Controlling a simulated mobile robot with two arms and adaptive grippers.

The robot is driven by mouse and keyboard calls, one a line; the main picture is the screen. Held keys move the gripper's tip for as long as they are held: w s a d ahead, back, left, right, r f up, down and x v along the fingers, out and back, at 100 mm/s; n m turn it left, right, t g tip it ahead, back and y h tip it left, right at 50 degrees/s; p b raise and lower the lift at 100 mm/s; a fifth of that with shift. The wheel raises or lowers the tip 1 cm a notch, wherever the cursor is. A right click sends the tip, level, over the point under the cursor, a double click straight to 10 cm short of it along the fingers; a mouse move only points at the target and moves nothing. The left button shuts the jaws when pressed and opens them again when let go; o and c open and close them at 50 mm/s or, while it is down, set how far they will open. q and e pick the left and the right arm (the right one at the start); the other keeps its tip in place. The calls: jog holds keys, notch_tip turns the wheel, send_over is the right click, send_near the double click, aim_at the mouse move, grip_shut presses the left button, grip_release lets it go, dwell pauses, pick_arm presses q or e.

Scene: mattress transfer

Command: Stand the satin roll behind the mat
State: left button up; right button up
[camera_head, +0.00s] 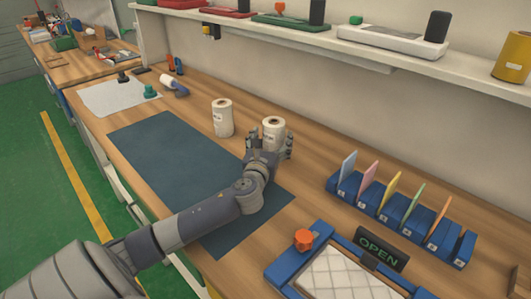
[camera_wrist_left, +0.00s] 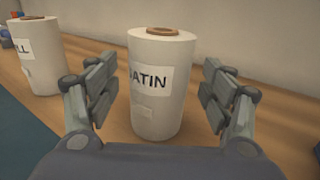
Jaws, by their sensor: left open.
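The satin roll (camera_head: 273,131) is a white upright roll with a brown core, standing on the wooden bench behind the dark blue mat (camera_head: 165,160). In the left wrist view the satin roll (camera_wrist_left: 158,85) shows its SATIN label between my open fingers. My left gripper (camera_head: 272,146) is open around it, with a gap on each side in the wrist view. A second white roll (camera_head: 222,118) stands to its left, behind the mat; its label (camera_wrist_left: 28,52) is partly cut off and ends in "LL". My right gripper is not in view.
A blue rack with coloured cards (camera_head: 400,215) stands to the right. A blue-framed tray (camera_head: 345,275) and an OPEN sign (camera_head: 382,248) are at the front right. A shelf (camera_head: 300,38) runs above the bench. Small tools lie at the far left.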

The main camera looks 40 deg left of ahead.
pick_arm(q)
jog(key=v, duration=0.8)
jog(key=shift+s+d, duration=0.1)
jog(key=shift+s, duration=0.05)
jog(key=shift+s+d+r, duration=0.1)
jog(key=shift+s, duration=0.2)
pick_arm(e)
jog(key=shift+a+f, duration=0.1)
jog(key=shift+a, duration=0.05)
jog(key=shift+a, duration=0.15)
